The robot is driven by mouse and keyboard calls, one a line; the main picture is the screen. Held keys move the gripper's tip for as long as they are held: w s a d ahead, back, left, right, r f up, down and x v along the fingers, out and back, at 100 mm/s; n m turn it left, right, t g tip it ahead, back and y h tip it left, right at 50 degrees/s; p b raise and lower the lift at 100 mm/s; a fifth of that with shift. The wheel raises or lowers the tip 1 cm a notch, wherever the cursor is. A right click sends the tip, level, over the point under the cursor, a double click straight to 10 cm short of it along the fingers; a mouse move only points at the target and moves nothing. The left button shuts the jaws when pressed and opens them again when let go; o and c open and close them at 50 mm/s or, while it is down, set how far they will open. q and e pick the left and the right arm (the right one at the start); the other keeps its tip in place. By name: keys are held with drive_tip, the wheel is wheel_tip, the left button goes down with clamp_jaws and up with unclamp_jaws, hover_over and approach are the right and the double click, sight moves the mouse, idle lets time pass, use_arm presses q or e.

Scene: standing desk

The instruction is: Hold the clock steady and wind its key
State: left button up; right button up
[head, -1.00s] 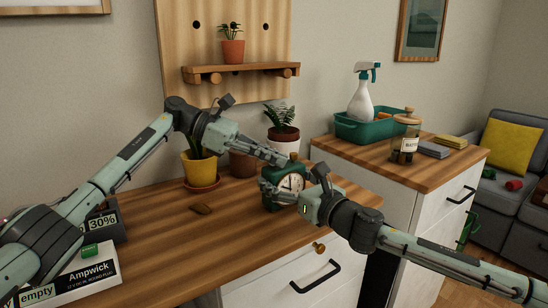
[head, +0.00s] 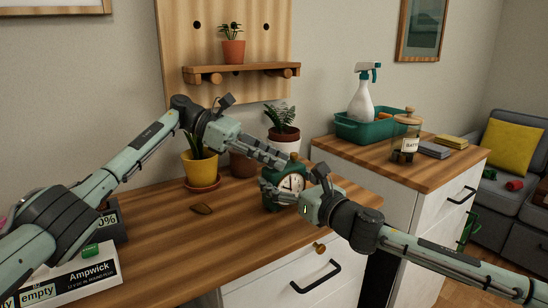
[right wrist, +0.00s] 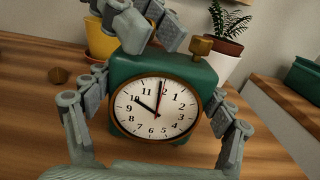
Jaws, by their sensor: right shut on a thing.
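The clock (head: 291,184) is green with a white round face and stands upright on the wooden desk. In the right wrist view the clock face (right wrist: 157,107) fills the middle. My right gripper (head: 290,196) is shut on the clock, with one finger at each side of its body; its fingers also show in the right wrist view (right wrist: 158,120). My left gripper (head: 284,161) is at the clock's upper left, its fingertips close to the top; the gap between them is unclear. A brass-coloured knob (right wrist: 201,46) rises at the clock's top right. I cannot tell whether it is the key.
A yellow pot (head: 200,170), a brown pot and a white-potted fern (head: 283,120) stand behind the clock. A small brown object (head: 202,208) lies on the desk (head: 190,235). Boxes (head: 72,278) sit at the front left. A side cabinet (head: 395,172) stands to the right.

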use_arm(q)
drive_tip(key=v, duration=0.7)
drive_tip(key=shift+a, duration=0.25)
drive_tip(key=shift+r, duration=0.1)
